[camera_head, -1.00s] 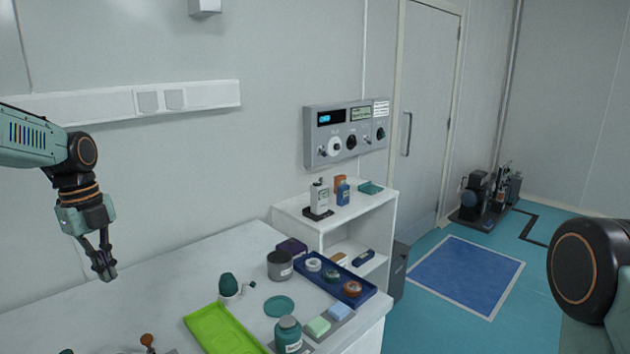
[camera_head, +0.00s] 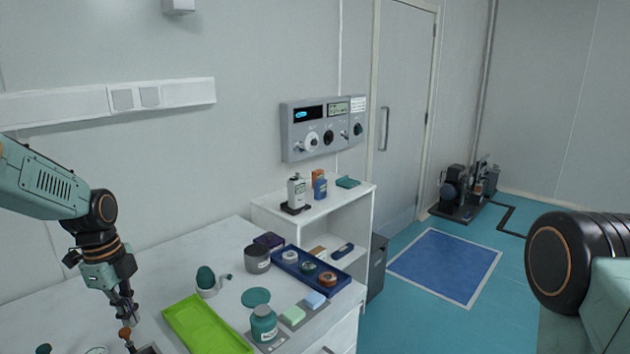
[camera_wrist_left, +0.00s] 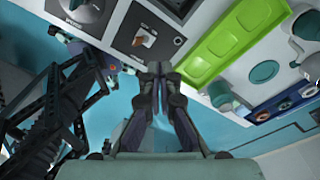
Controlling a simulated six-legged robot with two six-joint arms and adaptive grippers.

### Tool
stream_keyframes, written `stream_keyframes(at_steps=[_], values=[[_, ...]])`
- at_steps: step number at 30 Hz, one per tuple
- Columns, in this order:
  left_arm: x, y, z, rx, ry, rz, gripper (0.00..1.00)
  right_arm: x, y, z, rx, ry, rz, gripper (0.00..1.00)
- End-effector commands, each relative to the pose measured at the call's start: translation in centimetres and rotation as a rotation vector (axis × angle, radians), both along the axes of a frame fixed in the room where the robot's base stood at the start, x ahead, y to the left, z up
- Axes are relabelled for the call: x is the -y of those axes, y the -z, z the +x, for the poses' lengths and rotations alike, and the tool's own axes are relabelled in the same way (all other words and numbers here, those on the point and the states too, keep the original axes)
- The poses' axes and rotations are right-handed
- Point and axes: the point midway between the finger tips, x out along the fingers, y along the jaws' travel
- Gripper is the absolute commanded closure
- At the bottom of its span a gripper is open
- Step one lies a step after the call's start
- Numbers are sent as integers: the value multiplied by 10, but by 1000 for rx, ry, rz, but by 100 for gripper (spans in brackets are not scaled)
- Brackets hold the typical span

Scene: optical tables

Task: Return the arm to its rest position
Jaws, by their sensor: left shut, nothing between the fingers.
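My left arm comes in from the left in the head view. Its gripper (camera_head: 127,316) points down over the left part of the white table (camera_head: 185,270), and it is shut with nothing in it. In the left wrist view the two dark fingers (camera_wrist_left: 158,72) meet at their tips. They appear near a grey panel with a brown-orange knob (camera_wrist_left: 146,38); I cannot tell whether they touch it. A black part of my right arm shows at the right edge of the head view, but its gripper is out of view.
A lime green tray (camera_head: 205,328) lies right of the left gripper. Beyond it are a teal bottle (camera_head: 264,325), a grey pot (camera_head: 257,259) and a blue tray (camera_head: 335,286) with several rolls. A white shelf (camera_head: 355,212) adjoins the table. Blue floor is open at the right.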

Motion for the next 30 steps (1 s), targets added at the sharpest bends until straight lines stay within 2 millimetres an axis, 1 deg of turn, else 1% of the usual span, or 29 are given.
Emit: stream_keyframes(at_steps=[1, 5, 6, 8, 9, 11, 12, 14, 15, 17, 18, 19, 21, 24, 28, 29, 30], values=[[13, 18, -6, -11, -44, 0, 100, 0, 0, 0, 0, 0, 0, 60], [50, 68, -28, -25, -217, -6, 100, 0, 0, 0, 0, 0, 0, 60], [63, 86, -38, -32, -284, -7, 100, 0, 0, 0, 0, 0, 0, 60], [83, 112, -58, -43, -398, -9, 100, 0, 0, 0, 0, 0, 0, 60], [95, 129, -73, -51, -476, -10, 100, 0, 0, 0, 0, 0, 0, 60], [112, 151, -96, -61, -597, -9, 100, 0, 0, 0, -1, 0, 0, 60], [122, 164, -114, -71, -678, -7, 100, 0, 0, 0, -1, 0, 0, 60], [136, 181, -142, -81, -802, -2, 100, 0, 0, 0, -1, 0, 0, 60], [144, 191, -162, -89, -884, 3, 100, 0, 0, 0, 0, 0, 0, 60], [154, 203, -191, -97, -1007, 12, 100, 0, 0, 0, 0, 0, 0, 60], [159, 208, -211, -102, -1085, 19, 100, 0, 0, 0, 0, 0, 0, 60], [162, 211, -225, -103, -1142, 25, 100, 0, 0, 0, 0, 0, 0, 60], [167, 216, -254, -105, -1264, 39, 100, 0, 0, 0, 0, 0, 0, 60], [171, 217, -292, -101, -1417, 57, 100, 0, 0, 0, 0, 0, 0, 60], [172, 211, -335, -90, -1592, 81, 100, 0, 0, 0, -1, 0, 0, 60], [172, 209, -344, -86, -1627, 86, 100, 0, 0, 0, -1, 0, 0, 60], [172, 212, -347, -77, -1660, 83, 100, 0, 5, 0, -1, 0, 0, 60]])
